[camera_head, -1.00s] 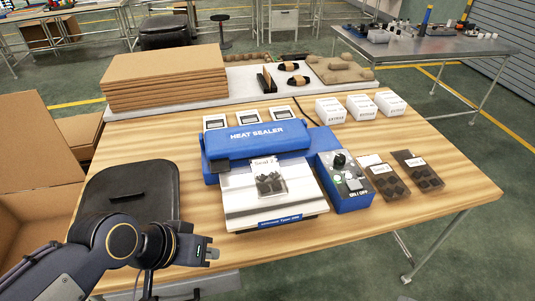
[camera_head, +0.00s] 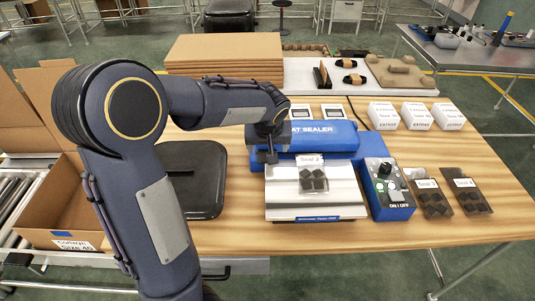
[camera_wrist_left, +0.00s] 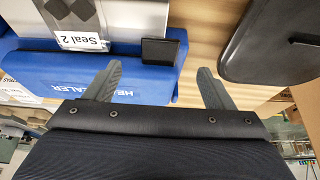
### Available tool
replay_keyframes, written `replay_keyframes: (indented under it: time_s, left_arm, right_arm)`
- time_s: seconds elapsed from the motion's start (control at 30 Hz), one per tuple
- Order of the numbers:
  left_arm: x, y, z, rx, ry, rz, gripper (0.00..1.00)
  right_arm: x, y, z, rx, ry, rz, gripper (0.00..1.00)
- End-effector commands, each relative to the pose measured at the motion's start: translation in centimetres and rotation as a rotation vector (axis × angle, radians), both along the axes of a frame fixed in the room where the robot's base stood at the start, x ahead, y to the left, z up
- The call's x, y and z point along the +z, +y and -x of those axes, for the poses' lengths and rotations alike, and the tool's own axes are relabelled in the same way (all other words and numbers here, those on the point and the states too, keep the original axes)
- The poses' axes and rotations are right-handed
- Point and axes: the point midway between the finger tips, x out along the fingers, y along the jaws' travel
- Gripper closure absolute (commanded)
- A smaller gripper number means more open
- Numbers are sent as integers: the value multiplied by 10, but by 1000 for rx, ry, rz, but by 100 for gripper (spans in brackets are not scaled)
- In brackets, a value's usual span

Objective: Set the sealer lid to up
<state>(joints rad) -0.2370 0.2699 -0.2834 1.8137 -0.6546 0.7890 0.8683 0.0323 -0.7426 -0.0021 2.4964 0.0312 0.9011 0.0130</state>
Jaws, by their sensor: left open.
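The heat sealer stands on the wooden table, with its blue lid (camera_head: 325,137) along the back of the silver bed (camera_head: 344,192). A black tab (camera_wrist_left: 163,51) sticks out at the lid's end in the left wrist view. A clear bag marked Seal 2 (camera_head: 312,178) with dark pieces lies on the bed. My left gripper (camera_head: 268,155) is at the lid's left end and hides part of it in the head view. In the left wrist view its fingers (camera_wrist_left: 158,80) are spread and empty, with the lid's end and tab beyond and between them. My right gripper is not in view.
A blue control box (camera_head: 388,190) stands right of the bed, with two dark bags (camera_head: 433,199) beyond it. A black pad (camera_head: 196,180) lies to the left. White boxes (camera_head: 415,114) and stacked cardboard (camera_head: 222,54) stand behind. An open carton (camera_head: 50,215) is at far left.

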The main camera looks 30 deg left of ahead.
Motion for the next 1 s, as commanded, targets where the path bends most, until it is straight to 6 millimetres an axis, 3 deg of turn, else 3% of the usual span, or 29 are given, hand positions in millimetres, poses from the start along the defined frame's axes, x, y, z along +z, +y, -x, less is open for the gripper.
replay_keyframes:
  time_s: [0.43,0.83,1.0]
  left_arm:
    - [-60,13,-20,2,5,0,24]
    - [-69,15,-23,1,1,2,24]
    - [-69,15,-23,1,1,2,45]
  right_arm:
    - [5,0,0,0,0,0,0]
    - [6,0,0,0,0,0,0]
    - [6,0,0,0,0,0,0]
